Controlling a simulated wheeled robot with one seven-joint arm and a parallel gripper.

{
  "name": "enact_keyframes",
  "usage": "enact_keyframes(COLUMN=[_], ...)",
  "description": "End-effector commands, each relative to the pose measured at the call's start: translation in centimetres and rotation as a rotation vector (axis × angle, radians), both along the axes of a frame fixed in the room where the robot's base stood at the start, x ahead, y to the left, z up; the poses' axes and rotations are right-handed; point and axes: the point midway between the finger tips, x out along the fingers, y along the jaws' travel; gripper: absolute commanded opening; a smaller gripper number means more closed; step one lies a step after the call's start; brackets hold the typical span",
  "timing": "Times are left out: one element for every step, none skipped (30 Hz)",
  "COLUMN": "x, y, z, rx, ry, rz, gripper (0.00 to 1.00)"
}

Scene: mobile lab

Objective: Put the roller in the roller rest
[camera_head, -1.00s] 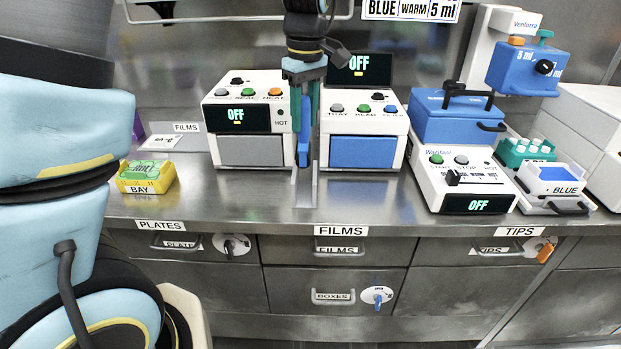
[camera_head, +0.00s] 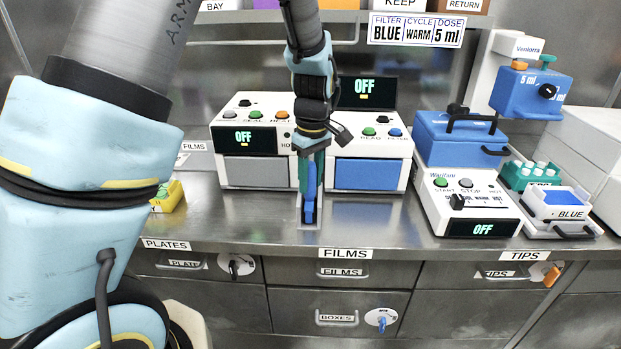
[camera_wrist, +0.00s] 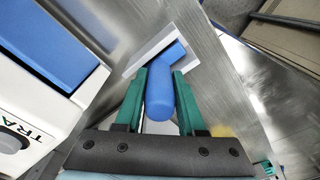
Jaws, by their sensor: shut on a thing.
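The roller (camera_head: 309,208) is a blue-handled tool held upright between the teal fingers of my gripper (camera_head: 312,178). In the wrist view, my gripper (camera_wrist: 160,80) is shut around the blue roller handle (camera_wrist: 160,98), with a bent blue part beyond it. A pale, narrow frame that looks like the roller rest (camera_wrist: 141,58) lies just beyond the fingertips. In the head view, the roller's lower end is at this frame, near the bench's front edge. I cannot tell whether the roller touches it or sits inside it.
Two white machines, one with a grey front (camera_head: 251,172) and one with a blue front (camera_head: 367,174), stand behind my gripper. A white control unit (camera_head: 470,205) and blue box (camera_head: 459,140) are at right. Bench (camera_head: 385,230) is clear on both sides of the roller.

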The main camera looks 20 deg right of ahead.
Motion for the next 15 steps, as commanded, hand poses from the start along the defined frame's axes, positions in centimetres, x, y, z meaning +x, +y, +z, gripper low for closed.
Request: enact_keyframes(x=[0.0,0.0,0.0,0.0,0.0,0.0,0.0,0.0,0.0,0.0,0.0,0.0,-0.1,-0.1,-0.1], y=[0.0,0.0,0.0,0.0,0.0,0.0,0.0,0.0,0.0,0.0,0.0,0.1,0.1,0.1,0.1], z=[-0.1,-0.2,-0.3,-0.4,-0.5,-0.6,-0.7,-0.9,-1.0,-1.1,-1.2,-1.4,-1.4,-1.4,-1.4], rx=[0.000,0.000,0.000,0.000,0.000,0.000,0.001,0.001,0.002,0.002,0.002,0.002,0.002,0.002,0.003], ry=[0.000,0.000,0.000,0.000,0.000,0.000,0.000,0.000,0.001,0.001,0.001,0.002,0.002,0.002,0.002], rz=[0.000,0.000,0.000,0.000,0.000,0.000,0.000,0.000,0.000,0.000,0.000,0.000,0.000,0.000,0.000], gripper=[0.00,0.00,0.00,0.00,0.00,0.00,0.00,0.00,0.00,0.00,0.00,0.00,0.00,0.00,0.00])
